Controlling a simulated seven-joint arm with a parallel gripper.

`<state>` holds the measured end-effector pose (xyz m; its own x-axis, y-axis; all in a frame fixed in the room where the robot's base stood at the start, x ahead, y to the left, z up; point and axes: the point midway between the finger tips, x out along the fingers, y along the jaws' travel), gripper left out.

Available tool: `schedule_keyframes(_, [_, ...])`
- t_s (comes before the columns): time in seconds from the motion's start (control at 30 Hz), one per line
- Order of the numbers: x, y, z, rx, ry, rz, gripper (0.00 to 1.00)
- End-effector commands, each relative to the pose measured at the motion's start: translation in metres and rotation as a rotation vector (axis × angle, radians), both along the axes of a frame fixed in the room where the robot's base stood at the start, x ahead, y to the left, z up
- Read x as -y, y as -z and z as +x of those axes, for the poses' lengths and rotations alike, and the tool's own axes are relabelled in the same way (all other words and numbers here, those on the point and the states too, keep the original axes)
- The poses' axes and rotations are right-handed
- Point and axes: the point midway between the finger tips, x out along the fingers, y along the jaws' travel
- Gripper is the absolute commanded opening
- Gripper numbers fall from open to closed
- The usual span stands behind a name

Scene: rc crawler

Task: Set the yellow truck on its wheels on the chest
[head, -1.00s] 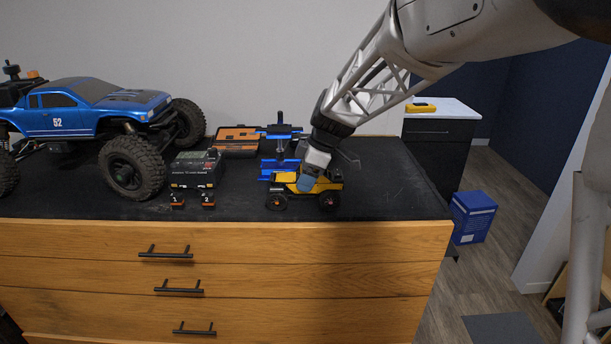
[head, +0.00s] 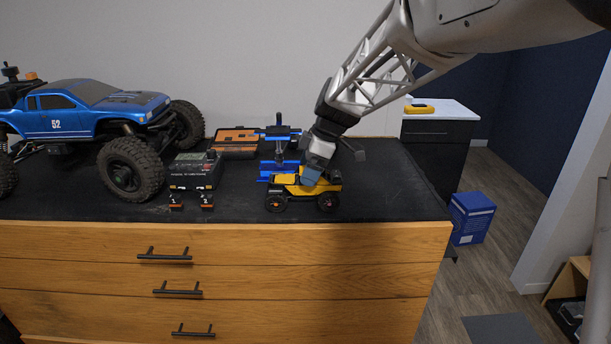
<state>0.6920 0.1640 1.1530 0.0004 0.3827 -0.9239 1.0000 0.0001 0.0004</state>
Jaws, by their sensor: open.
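The small yellow truck (head: 287,190) stands upright with its black wheels on the dark top of the chest (head: 390,190), near the front edge. My gripper (head: 309,178) is right at the truck's right part, its blue-grey fingertip just in front of or beside the yellow cab. The gripper is open; the far finger is mostly hidden. I cannot tell whether the fingers touch the truck.
A large blue crawler (head: 80,110) fills the left of the chest top. A black box (head: 193,170) stands left of the truck. A blue stand (head: 281,150) and an orange tool case (head: 236,140) are behind it. The top is clear to the right.

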Motion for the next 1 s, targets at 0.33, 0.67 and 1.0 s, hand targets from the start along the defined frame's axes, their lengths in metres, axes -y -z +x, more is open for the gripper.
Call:
schedule_keyframes(0.33, [0.016, -0.037, 0.0, 0.001, 0.001, 0.0, 0.93])
schedule_keyframes(0.67, [0.018, -0.043, 0.0, 0.0, 0.001, 0.0, 0.93])
schedule_keyframes(1.0, [0.018, -0.043, 0.0, 0.0, 0.001, 0.0, 0.93])
